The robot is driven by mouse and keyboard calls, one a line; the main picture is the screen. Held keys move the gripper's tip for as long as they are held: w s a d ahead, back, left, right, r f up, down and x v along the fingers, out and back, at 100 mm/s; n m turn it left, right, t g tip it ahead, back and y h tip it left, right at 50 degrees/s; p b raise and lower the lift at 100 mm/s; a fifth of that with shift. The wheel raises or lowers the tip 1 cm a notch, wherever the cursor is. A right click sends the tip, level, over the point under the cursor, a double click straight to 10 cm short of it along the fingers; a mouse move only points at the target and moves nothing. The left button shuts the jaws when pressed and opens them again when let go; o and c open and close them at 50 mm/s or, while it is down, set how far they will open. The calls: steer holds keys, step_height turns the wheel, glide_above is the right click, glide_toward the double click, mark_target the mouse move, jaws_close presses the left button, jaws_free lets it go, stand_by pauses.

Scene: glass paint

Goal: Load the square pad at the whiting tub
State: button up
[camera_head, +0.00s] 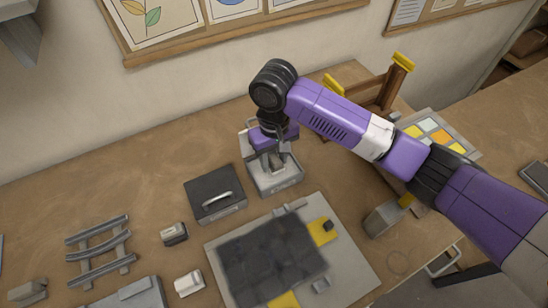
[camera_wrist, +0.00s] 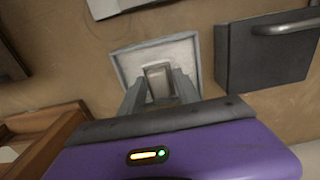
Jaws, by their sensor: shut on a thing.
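The whiting tub (camera_head: 287,184) is a small light-grey open box near the middle of the table in the head view. In the wrist view the tub (camera_wrist: 119,66) shows a pale filling inside its rim. My gripper (camera_head: 270,166) points down into the tub's opening. In the wrist view my gripper (camera_wrist: 158,88) is shut on a small grey block, which looks like the square pad (camera_wrist: 157,78). The pad is over or in the tub; I cannot tell whether its underside touches the whiting.
A dark box with a handle (camera_head: 214,194) stands just left of the tub. In front lies a grey board (camera_head: 352,270) bearing a dark panel (camera_head: 270,262). Small blocks (camera_head: 174,234) and a rack (camera_head: 98,248) sit left. A wooden frame (camera_head: 388,92) stands behind my arm.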

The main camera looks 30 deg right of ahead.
mark_target(274, 157)
steer(key=shift+r+p, duration=0.75)
steer(key=shift+r, duration=2)
